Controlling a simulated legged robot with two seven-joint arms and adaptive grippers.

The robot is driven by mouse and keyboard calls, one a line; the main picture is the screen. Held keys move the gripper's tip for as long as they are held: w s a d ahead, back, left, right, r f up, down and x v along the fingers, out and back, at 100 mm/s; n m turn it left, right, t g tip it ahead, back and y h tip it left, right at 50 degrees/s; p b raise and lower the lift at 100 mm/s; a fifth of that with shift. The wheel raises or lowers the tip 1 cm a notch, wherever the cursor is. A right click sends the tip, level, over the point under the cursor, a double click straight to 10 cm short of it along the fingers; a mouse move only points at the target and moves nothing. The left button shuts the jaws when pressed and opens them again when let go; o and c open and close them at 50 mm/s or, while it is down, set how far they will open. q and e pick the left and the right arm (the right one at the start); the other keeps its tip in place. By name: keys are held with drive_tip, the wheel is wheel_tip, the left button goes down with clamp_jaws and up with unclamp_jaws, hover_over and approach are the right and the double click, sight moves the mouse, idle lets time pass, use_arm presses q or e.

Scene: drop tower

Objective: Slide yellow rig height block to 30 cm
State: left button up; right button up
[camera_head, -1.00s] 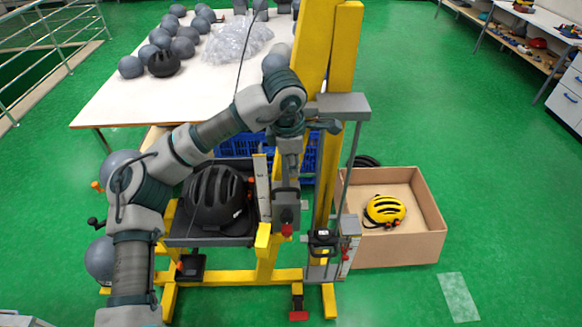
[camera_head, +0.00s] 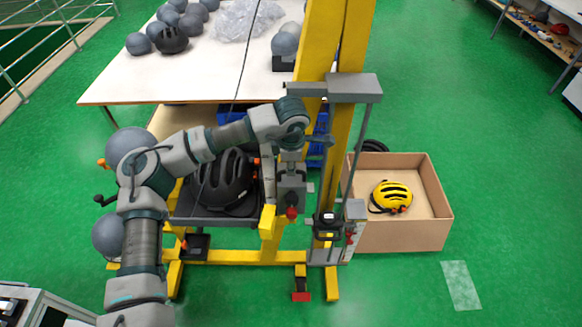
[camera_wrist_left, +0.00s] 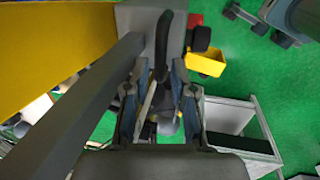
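The yellow rig (camera_head: 322,45) stands upright in the middle of the head view. A grey block (camera_head: 291,193) with a red knob below it sits low on the rig, beside a pale upright strip (camera_head: 268,180). I cannot read any height marks. My left gripper (camera_head: 291,160) points down just above the grey block. In the left wrist view, its fingers (camera_wrist_left: 161,85) are spread on both sides of a black handle (camera_wrist_left: 163,45), with gaps showing beside it. In the head view the fingertips are partly hidden by the wrist. My right gripper is not in view.
A grey plate (camera_head: 352,88) with rods juts from the column right of my wrist. A black helmet (camera_head: 225,182) rests in the rig's tray at left. A cardboard box (camera_head: 432,222) with a yellow helmet (camera_head: 391,196) stands at right. A white table (camera_head: 120,88) is behind.

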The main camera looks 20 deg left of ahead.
use_arm(q)
drive_tip(key=shift+w+d+f, duration=0.1)
drive_tip(key=shift+f, duration=0.35)
drive_tip(key=shift+w+d+f, duration=0.1)
drive_tip(key=shift+f, duration=0.4)
drive_tip(key=shift+a, duration=0.1)
clamp_jaws()
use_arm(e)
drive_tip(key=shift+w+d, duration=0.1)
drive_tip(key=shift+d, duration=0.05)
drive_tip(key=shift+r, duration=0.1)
